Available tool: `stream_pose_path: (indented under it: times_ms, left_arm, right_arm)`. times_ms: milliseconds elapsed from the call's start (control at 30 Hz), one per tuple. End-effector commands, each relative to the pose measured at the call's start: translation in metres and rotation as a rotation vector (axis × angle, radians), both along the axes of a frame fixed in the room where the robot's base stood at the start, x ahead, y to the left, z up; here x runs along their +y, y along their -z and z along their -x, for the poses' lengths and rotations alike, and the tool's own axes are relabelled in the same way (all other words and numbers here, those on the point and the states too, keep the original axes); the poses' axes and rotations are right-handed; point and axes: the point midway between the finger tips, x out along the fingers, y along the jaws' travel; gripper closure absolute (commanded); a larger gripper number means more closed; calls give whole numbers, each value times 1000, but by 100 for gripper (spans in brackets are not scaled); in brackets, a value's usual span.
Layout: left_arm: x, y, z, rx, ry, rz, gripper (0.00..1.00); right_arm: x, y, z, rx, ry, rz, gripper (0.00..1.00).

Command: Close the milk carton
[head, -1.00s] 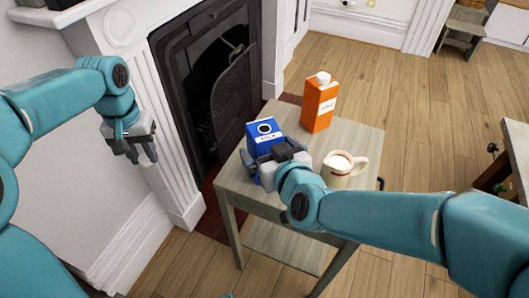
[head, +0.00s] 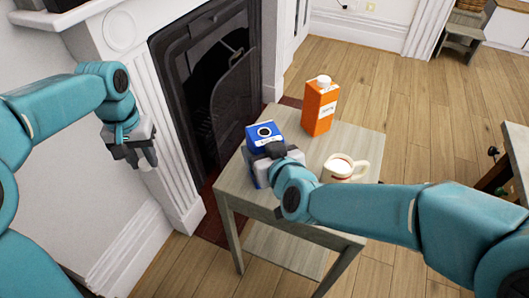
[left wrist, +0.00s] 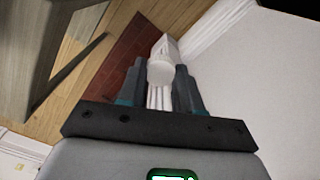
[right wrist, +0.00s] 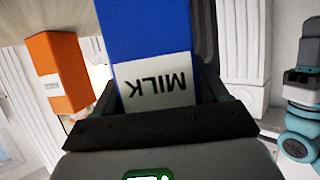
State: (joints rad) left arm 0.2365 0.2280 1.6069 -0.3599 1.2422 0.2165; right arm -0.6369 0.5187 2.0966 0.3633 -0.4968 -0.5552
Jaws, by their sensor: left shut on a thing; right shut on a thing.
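The blue milk carton (head: 268,136) stands upright at the left edge of the small table (head: 340,137). A dark round opening with a pale rim shows on its top. My right gripper (head: 268,158) is shut on the carton from the near side. In the right wrist view the carton (right wrist: 152,40) and its white MILK label fill the space between the fingers. My left gripper (head: 135,160) hangs in front of the fireplace surround, left of the table and apart from the carton. It is shut on a small white round cap (left wrist: 161,73).
An orange carton (head: 320,108) with a white cap stands at the back of the table. A white mug (head: 341,168) of pale liquid stands right of the milk carton, near my right forearm. The black fireplace (head: 222,85) is behind the table.

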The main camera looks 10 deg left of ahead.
Motion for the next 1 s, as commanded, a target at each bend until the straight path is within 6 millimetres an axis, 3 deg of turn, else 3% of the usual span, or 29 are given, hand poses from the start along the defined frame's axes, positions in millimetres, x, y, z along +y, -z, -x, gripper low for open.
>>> stream_pose_path:
  times_ms: [167, 367, 800, 1000]
  left_arm:
    - [0, -4, 0, 0, 0, 0, 94]
    - [0, -18, 0, 0, 0, 0, 94]
    - [0, -94, 0, 0, 0, 0, 94]
    - [0, -118, 0, 0, 0, 0, 94]
  right_arm:
    - [0, -9, 0, -4, 1, -1, 72]
    - [0, -38, -1, -5, 1, -4, 72]
    - [0, -158, 0, -4, 1, -2, 72]
    - [0, -191, -1, -3, 2, -1, 72]
